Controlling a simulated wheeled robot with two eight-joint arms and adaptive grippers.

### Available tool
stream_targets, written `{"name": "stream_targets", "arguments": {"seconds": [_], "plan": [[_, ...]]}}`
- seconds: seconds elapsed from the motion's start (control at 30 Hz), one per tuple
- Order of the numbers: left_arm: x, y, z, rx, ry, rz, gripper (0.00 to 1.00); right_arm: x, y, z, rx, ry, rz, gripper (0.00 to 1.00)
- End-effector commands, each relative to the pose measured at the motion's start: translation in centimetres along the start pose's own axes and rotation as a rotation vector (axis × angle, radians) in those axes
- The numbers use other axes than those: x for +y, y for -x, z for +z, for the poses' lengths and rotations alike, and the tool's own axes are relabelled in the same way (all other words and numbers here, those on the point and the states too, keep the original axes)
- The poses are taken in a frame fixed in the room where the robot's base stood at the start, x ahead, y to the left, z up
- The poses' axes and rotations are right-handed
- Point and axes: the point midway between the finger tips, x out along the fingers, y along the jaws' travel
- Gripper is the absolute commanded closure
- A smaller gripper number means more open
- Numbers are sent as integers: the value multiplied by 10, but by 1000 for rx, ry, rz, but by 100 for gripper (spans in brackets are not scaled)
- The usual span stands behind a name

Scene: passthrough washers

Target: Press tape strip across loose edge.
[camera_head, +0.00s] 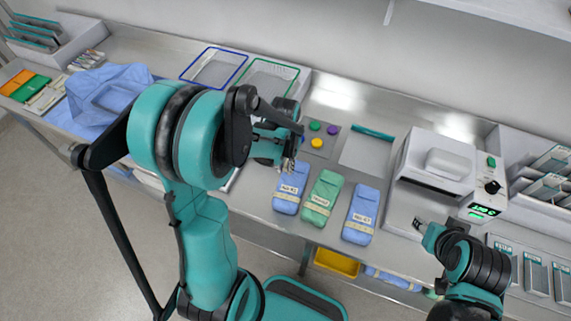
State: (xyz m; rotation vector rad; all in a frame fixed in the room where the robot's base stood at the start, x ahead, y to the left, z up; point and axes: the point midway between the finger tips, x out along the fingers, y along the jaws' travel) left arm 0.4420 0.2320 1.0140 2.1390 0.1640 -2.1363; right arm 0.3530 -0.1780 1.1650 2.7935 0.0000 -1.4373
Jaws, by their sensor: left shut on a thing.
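Three wrapped packs lie side by side on the steel counter: a left blue pack (287,201), a green pack (321,200) and a right blue pack (360,214). Each has a pale label and a light strip across it. My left gripper (289,165) points down at the far end of the left blue pack. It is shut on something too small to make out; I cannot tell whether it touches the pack. No separate tape strip or loose edge is clear. My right gripper (421,225) is right of the right blue pack, in front of the white machine; its jaw gap is unclear.
A white machine (436,161) with a green display stands right of the packs. A pad with coloured buttons (317,143) and a pale sheet (366,152) lie behind them. Blue and green rimmed trays (215,67) are at the back. Racks stand at the right.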

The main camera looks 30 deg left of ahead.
Motion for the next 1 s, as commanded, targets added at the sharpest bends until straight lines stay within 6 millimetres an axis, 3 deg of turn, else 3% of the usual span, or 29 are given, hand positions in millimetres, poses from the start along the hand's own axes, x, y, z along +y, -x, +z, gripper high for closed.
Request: {"name": "stream_targets", "arguments": {"seconds": [0.5,1.0], "plan": [[0,-45,0,0,0,0,93,0,-29,21,0,0,0,60],[0,-48,0,0,0,0,93,0,-32,23,0,0,0,60]]}}
